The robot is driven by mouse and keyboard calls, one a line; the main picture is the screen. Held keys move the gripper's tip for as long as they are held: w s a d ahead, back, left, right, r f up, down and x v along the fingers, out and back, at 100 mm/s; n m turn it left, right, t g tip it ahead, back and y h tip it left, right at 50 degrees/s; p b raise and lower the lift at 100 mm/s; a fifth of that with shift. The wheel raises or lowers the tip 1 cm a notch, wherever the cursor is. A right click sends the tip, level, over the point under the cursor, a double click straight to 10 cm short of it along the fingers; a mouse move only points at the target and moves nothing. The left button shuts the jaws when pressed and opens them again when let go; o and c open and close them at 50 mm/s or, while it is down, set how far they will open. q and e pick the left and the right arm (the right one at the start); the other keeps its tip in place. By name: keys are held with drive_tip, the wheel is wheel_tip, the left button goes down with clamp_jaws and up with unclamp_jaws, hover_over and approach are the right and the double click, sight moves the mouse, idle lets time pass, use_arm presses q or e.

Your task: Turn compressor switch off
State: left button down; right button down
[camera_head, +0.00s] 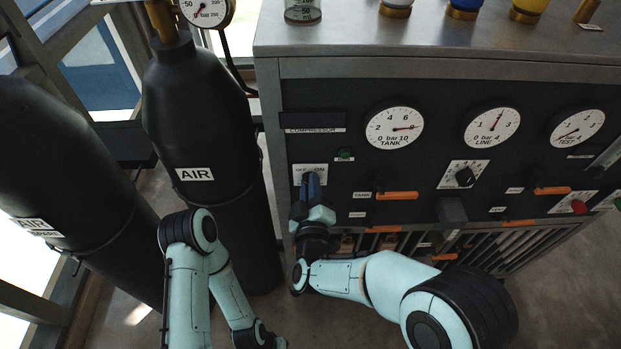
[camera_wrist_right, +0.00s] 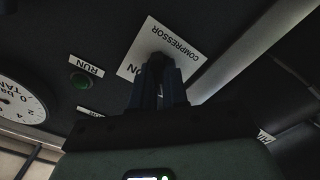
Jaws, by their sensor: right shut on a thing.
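The compressor switch's white plate (camera_head: 300,168) is on the dark panel under the COMPRESSOR label (camera_head: 313,130), with OFF at its left and ON at its right. My right gripper (camera_head: 311,182) is at this plate, its blue fingers shut on the switch knob. The plate also shows in the right wrist view (camera_wrist_right: 150,38), with the fingertips (camera_wrist_right: 160,65) in front of it. The knob is mostly hidden by the fingers, so I cannot tell which way it points. The green RUN lamp (camera_wrist_right: 80,81) is beside the plate. My left gripper is out of view.
The TANK gauge (camera_head: 394,128), LINE gauge (camera_head: 491,127) and TEST gauge (camera_head: 577,127) are on the panel. An orange-handled valve (camera_head: 397,195) is right of the switch. A black AIR cylinder (camera_head: 200,120) stands close at left, with another cylinder (camera_head: 60,170) beyond it.

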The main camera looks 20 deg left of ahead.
drive_tip(key=c, duration=1.1)
unclamp_jaws()
drive_tip(key=shift+w, duration=0.1)
drive_tip(key=shift+o, duration=0.2)
drive_tip(key=b+v, duration=0.2)
drive_tip(key=v, duration=0.5)
